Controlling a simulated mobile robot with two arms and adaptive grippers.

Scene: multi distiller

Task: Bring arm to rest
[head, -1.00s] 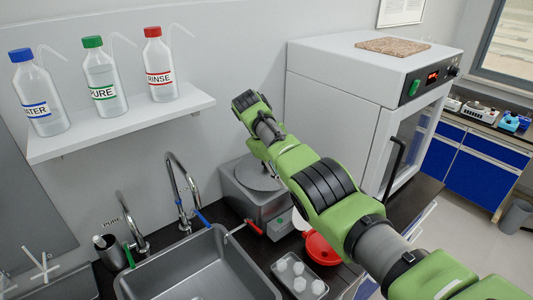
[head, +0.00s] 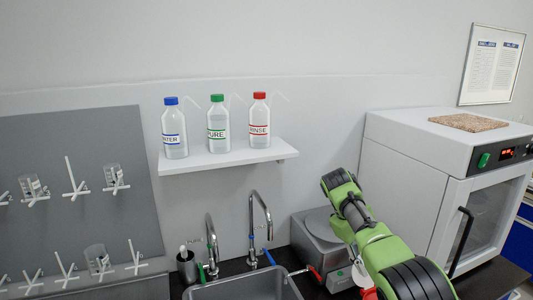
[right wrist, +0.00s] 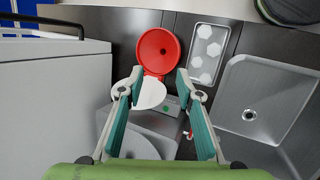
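My right arm (head: 385,250) comes in from the lower right in the head view, bent above the bench between a grey balance-like device (head: 318,245) and a white oven. Its gripper is hidden there. In the right wrist view my right gripper (right wrist: 160,76) is open, its two teal-padded fingers apart and nothing gripped. Beneath it are a white disc-like piece (right wrist: 150,93), partly overlapped by the left finger, and a red round funnel or dish (right wrist: 158,50). My left arm and gripper are not in view.
The oven (head: 415,170) stands right of the arm. A wall shelf (head: 225,158) holds blue-, green- and red-capped bottles. The sink (head: 240,288) with taps is below it. A tray (right wrist: 208,50) with white pieces lies by the sink. A pegboard (head: 85,200) with glassware is at left.

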